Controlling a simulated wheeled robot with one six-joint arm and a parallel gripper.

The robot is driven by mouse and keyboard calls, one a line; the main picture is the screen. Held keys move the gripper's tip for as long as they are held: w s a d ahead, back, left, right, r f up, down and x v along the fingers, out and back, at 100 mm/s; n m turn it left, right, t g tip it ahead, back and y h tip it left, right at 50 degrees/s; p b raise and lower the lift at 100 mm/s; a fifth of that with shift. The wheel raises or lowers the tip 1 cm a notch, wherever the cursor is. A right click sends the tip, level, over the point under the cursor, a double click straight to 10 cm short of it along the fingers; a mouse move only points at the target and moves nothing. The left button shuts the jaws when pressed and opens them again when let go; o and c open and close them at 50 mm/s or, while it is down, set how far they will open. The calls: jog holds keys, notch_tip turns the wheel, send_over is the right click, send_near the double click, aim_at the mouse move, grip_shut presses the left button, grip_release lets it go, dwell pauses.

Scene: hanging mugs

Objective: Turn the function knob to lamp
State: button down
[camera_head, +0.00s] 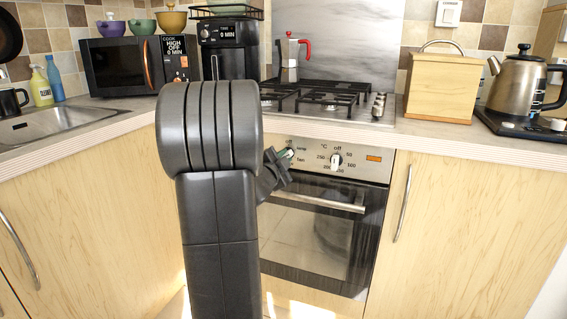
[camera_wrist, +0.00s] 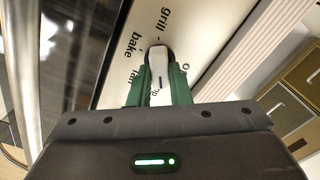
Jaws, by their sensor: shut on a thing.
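The function knob (camera_wrist: 157,62) is white with a short dark line on its face, and sits on the oven's pale control panel. My gripper (camera_wrist: 157,80) is shut on it, with one green finger on each side. The printed words grill, bake and fan show around the knob; a partly covered label ending in "mp" lies by the right finger. I cannot tell for sure which label the knob points to. In the head view my gripper (camera_head: 284,156) is at the panel's left part, and my arm hides much of the area around the knob.
A second white knob (camera_head: 336,161) with temperature numbers is to the right on the panel. The oven door handle (camera_head: 320,202) runs below. The hob (camera_head: 325,97) with a moka pot (camera_head: 290,58) is above. A kettle (camera_head: 518,82) stands on the right counter.

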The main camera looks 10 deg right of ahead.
dwell(0.4)
jog(key=shift+f, duration=0.1)
jog(key=c, duration=1.3)
grip_release()
jog(key=shift+c, duration=0.2)
jog(key=p+v, duration=0.2)
jog(key=v, duration=1.1)
jog(key=shift+s+a, duration=0.25)
jog(key=shift+s, duration=0.1)
